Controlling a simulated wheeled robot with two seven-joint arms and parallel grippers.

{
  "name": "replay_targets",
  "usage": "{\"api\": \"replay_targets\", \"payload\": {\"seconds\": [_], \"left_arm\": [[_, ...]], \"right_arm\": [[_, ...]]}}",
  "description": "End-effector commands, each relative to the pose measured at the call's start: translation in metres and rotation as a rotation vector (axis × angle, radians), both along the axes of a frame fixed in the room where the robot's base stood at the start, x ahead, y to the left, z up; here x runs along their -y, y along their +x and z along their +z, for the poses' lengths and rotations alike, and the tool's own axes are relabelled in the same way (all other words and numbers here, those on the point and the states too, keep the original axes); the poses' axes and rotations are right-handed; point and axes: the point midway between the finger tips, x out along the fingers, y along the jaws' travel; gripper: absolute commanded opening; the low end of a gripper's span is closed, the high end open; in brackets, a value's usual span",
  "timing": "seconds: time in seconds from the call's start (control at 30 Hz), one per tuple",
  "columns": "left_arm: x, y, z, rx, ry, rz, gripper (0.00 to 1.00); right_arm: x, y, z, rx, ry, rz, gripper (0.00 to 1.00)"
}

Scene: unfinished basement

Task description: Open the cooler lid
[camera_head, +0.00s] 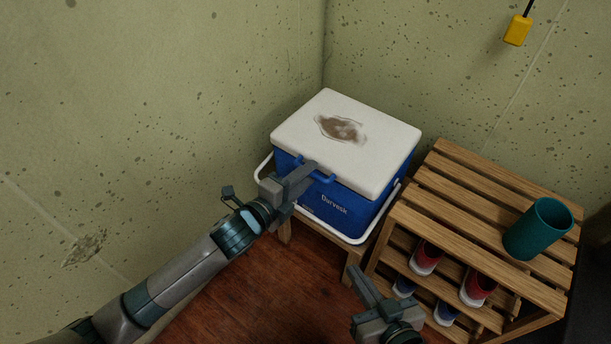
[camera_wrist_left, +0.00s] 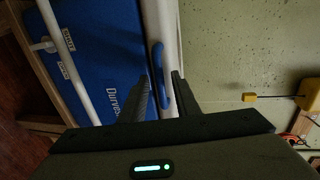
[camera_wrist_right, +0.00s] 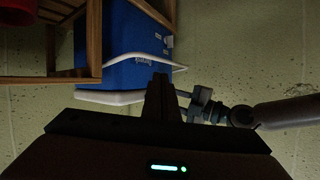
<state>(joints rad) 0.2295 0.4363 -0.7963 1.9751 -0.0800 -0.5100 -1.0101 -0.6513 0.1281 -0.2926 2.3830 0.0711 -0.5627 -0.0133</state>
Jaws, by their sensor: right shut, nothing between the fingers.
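The cooler has a blue body (camera_head: 335,200) and a white lid (camera_head: 385,150) with a brown stain on top; the lid lies shut. A blue handle (camera_head: 318,175) sits at the lid's front edge; it also shows in the left wrist view (camera_wrist_left: 160,72). My left gripper (camera_head: 307,172) is at this handle. In the left wrist view its fingers (camera_wrist_left: 161,88) are apart, one on each side of the handle and lid edge; I cannot tell whether they touch. My right gripper (camera_head: 364,287) is shut and empty, low in front of the cooler and beside the slatted rack.
The cooler stands on a wooden stand (camera_head: 316,229) in the wall corner, its white carrying handle (camera_head: 345,240) hanging in front. A slatted wooden rack (camera_head: 470,215) to the right bears a teal cup (camera_head: 537,229), with shoes below. A yellow box (camera_head: 517,31) hangs by the wall.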

Motion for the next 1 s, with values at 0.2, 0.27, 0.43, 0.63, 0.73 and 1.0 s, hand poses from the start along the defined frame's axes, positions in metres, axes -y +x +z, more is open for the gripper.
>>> {"api": "replay_targets", "payload": {"seconds": [0.2,0.27,0.43,0.63,0.73,1.0], "left_arm": [[0.0,0.0,0.0,0.0,0.0,0.0,0.29],[0.0,0.0,0.0,0.0,0.0,0.0,0.17],[0.0,0.0,0.0,0.0,0.0,0.0,0.0],[0.0,0.0,0.0,-0.001,0.001,0.0,0.0],[0.0,0.0,0.001,-0.002,0.002,0.0,0.0],[0.0,0.0,0.006,-0.011,0.008,0.0,0.0]], "right_arm": [[0.0,0.0,0.0,0.001,-0.001,0.0,0.0],[0.0,0.0,0.0,0.0,0.0,0.0,0.0],[0.0,0.0,0.0,0.0,-0.001,0.0,0.0],[0.0,0.0,0.0,-0.005,-0.002,0.001,0.0],[0.001,-0.002,-0.002,-0.019,-0.004,0.002,0.0],[0.01,-0.015,-0.022,-0.155,-0.04,0.001,0.0]]}}
